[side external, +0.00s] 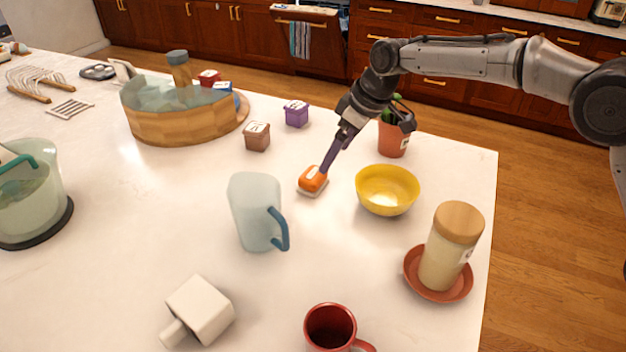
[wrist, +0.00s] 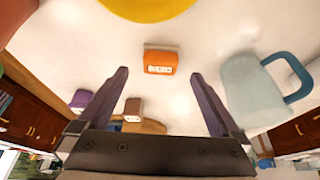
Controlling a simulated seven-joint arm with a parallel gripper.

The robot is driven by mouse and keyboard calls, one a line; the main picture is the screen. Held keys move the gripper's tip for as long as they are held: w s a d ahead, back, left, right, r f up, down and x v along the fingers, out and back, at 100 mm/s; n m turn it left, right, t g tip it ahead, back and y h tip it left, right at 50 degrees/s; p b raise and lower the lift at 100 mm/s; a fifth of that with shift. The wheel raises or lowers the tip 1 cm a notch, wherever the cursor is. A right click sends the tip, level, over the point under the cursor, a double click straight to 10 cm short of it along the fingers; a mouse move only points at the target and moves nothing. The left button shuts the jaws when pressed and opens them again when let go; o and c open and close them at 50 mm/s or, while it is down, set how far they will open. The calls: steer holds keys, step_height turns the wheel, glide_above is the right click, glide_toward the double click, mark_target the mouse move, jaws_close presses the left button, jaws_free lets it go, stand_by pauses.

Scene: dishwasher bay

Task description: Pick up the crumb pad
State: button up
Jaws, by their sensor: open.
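The crumb pad seems to be the small orange block with a pale base (side external: 313,180) on the white counter, between the jug and the yellow bowl. In the wrist view the orange block (wrist: 160,62) carries a white label and lies between and beyond my two fingertips. My gripper (side external: 326,168) points down at the block, its fingertips close above or beside it; I cannot tell whether they touch it. In the wrist view my gripper (wrist: 161,75) is open, with nothing held between the fingers.
A yellow bowl (side external: 387,190) stands to the right and a pale jug with a blue handle (side external: 256,212) to the left. Brown (side external: 257,136) and purple (side external: 296,113) small boxes and a potted plant (side external: 393,137) stand behind. A jar on a red saucer (side external: 437,290) is nearer the front.

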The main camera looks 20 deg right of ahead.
mark_target(322, 176)
steer(key=x, duration=0.9)
steer(key=shift+s+a+f, duration=0.1)
steer(key=shift+a+f, duration=0.05)
steer(key=shift+a, duration=0.1)
steer(key=c, duration=1.1)
